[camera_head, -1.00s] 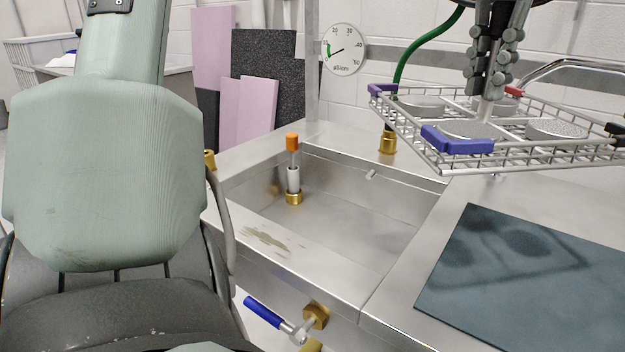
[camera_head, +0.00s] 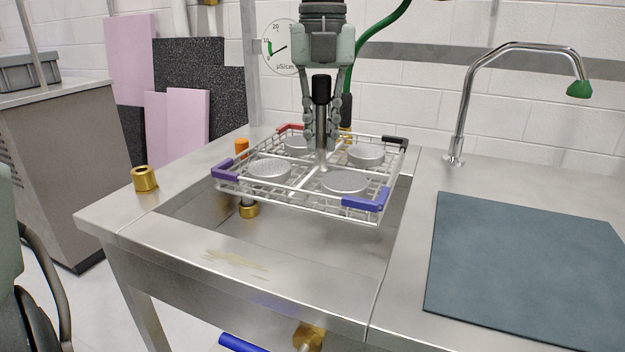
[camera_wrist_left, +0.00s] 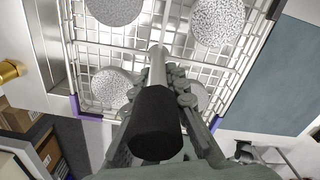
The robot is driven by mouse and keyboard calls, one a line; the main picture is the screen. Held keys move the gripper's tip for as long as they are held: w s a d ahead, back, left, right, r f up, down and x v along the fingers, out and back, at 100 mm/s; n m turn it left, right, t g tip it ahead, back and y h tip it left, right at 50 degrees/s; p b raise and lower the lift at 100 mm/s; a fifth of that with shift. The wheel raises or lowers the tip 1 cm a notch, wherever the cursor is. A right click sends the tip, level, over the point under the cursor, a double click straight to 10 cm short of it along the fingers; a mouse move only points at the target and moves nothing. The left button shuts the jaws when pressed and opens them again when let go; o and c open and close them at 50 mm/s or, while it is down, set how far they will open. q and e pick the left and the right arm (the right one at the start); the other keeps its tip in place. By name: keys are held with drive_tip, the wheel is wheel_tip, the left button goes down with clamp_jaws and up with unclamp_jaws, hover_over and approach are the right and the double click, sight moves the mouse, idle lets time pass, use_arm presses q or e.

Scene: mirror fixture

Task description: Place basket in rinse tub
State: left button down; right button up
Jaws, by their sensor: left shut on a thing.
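My left gripper (camera_head: 322,132) comes down from the top of the head view, shut on the upright handle (camera_head: 322,155) of the wire basket. The basket (camera_head: 296,205) hangs roughly level over the steel rinse tub (camera_head: 300,248) and hides its back part. It has coloured corner clips and holds several round grey discs. In the left wrist view, the fingers (camera_wrist_left: 160,100) close around the handle below its black knob (camera_wrist_left: 155,122), with the basket (camera_wrist_left: 130,50) beyond. How far the basket is above the tub rim is hard to tell. My right gripper is not in view.
An orange-topped standpipe (camera_head: 242,147) with a brass base stands in the tub, partly behind the basket. A blue-grey mat (camera_head: 520,270) lies on the right counter near a curved tap (camera_head: 470,95). A dial gauge (camera_head: 283,46) and green hose (camera_head: 375,45) are behind.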

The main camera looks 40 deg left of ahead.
use_arm(q)
drive_tip(key=shift+f+b, duration=0.5)
drive_tip(key=shift+f, duration=8.25)
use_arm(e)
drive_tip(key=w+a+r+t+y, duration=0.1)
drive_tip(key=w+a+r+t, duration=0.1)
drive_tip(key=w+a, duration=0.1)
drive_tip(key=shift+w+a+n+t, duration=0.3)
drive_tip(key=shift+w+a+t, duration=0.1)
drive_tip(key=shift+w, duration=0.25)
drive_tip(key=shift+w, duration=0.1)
use_arm(q)
drive_tip(key=shift+f, duration=0.1)
drive_tip(key=c, duration=1.8)
unclamp_jaws()
drive_tip(key=shift+o, duration=1.3)
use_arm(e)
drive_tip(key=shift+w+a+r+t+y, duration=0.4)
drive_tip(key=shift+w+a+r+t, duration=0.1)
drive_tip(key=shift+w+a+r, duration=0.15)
